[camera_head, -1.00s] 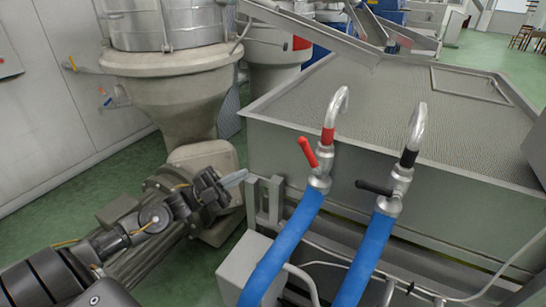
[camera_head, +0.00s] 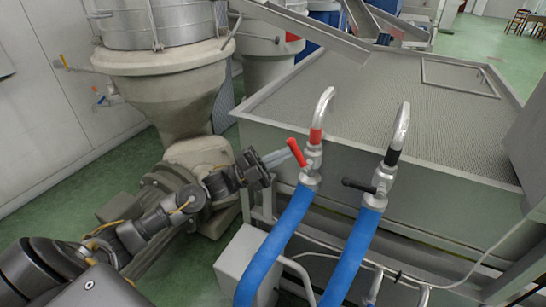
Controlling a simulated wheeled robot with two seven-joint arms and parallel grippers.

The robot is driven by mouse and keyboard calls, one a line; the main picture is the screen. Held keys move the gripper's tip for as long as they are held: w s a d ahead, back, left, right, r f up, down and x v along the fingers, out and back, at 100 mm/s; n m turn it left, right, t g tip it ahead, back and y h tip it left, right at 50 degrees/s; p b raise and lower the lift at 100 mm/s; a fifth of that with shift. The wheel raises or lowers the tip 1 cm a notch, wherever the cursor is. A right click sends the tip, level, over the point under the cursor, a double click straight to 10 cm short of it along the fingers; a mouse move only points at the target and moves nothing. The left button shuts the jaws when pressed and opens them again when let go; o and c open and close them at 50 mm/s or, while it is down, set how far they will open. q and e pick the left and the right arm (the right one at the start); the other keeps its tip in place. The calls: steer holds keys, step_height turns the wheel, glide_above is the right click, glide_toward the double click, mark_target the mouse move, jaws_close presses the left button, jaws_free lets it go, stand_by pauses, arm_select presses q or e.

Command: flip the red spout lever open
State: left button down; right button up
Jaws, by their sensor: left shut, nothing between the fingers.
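The red spout lever (camera_head: 296,151) sits on the left metal valve, below the red-banded hooked spout (camera_head: 319,118), and slants up and to the left. My left gripper (camera_head: 284,156) reaches in from the left with its pale fingers shut and empty. Its fingertips are right beside the lever's left side; I cannot tell whether they touch it. My right gripper is not in view.
A second spout (camera_head: 401,128) with a black lever (camera_head: 358,185) stands to the right. Blue hoses (camera_head: 276,243) run down from both valves. A large metal tank (camera_head: 370,100) lies behind, and a hopper (camera_head: 165,95) stands at the back left.

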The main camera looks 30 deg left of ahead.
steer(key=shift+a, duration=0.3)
arm_select(q)
steer(key=shift+r, duration=0.1)
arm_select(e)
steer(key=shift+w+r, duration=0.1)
arm_select(q)
steer(key=shift+r+m+g, duration=0.15)
steer(key=shift+m+g, duration=0.15)
steer(key=shift+m, duration=0.1)
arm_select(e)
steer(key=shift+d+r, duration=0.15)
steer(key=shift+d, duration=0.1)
